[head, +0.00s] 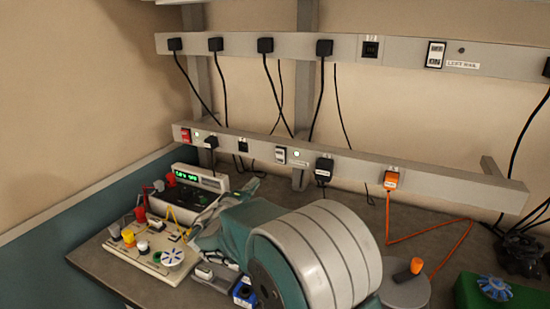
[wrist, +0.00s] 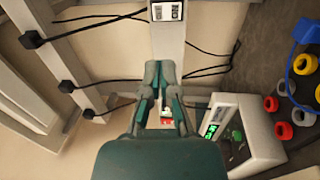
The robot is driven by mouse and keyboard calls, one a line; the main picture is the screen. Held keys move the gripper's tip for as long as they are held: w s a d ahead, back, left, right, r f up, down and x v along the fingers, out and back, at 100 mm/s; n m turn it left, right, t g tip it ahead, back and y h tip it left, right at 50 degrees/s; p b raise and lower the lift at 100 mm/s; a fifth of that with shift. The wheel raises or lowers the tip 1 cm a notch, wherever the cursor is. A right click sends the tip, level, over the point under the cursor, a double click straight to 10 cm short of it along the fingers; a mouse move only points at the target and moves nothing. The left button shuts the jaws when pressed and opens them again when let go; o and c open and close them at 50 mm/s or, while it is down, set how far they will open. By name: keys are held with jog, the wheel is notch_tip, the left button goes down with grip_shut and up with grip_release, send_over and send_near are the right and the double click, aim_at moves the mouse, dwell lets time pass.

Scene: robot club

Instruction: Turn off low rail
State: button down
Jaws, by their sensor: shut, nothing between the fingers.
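The low rail (head: 345,168) is a grey bar along the wall above the bench. My gripper is shut and empty.
An upper rail (head: 225,43) carries several black plugs and a labelled switch (head: 435,54). Black plugs and an orange plug (head: 391,179) sit on the low rail, cords hanging. A meter with green digits (head: 195,180) and a board with coloured knobs (head: 150,245) stand on the bench.

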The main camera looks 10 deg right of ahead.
aim_at(279, 153)
jog(key=x, duration=1.3)
jog(key=shift+w, duration=0.25)
jog(key=shift+w+d+r, duration=0.1)
jog(key=shift+w+d, duration=0.05)
